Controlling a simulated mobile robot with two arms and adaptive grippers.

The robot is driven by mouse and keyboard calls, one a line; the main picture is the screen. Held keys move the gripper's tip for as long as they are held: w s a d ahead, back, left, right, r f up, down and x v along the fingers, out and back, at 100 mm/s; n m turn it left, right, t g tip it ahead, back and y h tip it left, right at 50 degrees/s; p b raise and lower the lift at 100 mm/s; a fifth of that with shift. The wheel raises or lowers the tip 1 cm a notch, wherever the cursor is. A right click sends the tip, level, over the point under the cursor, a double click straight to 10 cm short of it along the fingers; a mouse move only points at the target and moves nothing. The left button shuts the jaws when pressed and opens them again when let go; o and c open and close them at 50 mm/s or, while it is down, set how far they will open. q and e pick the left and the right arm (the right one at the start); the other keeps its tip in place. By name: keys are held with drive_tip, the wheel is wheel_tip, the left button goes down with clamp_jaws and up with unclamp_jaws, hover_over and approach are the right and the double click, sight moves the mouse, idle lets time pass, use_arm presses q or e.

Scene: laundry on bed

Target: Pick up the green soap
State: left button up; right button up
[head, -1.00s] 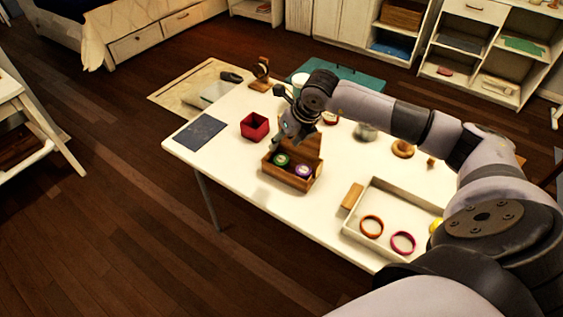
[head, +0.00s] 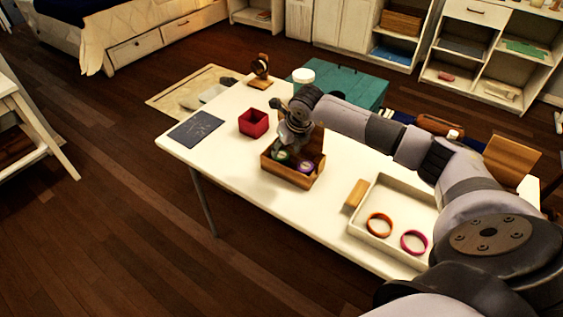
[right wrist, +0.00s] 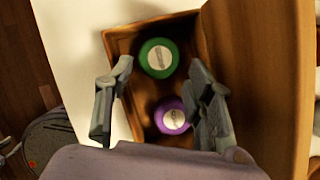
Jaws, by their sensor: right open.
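The green soap (head: 281,154) is a round disc with a pale label. It lies in an open wooden box (head: 288,175) on the white table. The right wrist view shows the green soap (right wrist: 159,50) whole, at the far end of the box. A purple soap (right wrist: 173,119) lies beside it, nearer my wrist; it also shows in the head view (head: 305,167). My right gripper (right wrist: 161,74) is open and empty above the box, its fingers apart on either side of the soaps. In the head view, the gripper (head: 290,143) partly covers the green soap. My left gripper is not in view.
The box's raised wooden lid (right wrist: 258,70) stands close beside the right finger. A red cup (head: 253,123) and a dark mat (head: 196,129) are on the table to the left. A white tray (head: 362,235) with two rings and a wooden block (head: 356,193) are to the right.

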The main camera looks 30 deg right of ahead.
sight(282, 155)
drive_tip(key=b+x, duration=0.2)
drive_tip(key=x, duration=0.2)
drive_tip(key=shift+w+f+b, duration=0.1)
drive_tip(key=shift+f+b, duration=0.25)
drive_tip(key=shift+b, duration=0.05)
drive_tip(key=shift+r, duration=0.1)
drive_tip(key=shift+c, duration=0.4)
drive_tip(key=c, duration=0.7)
drive_tip(key=shift+c, duration=0.2)
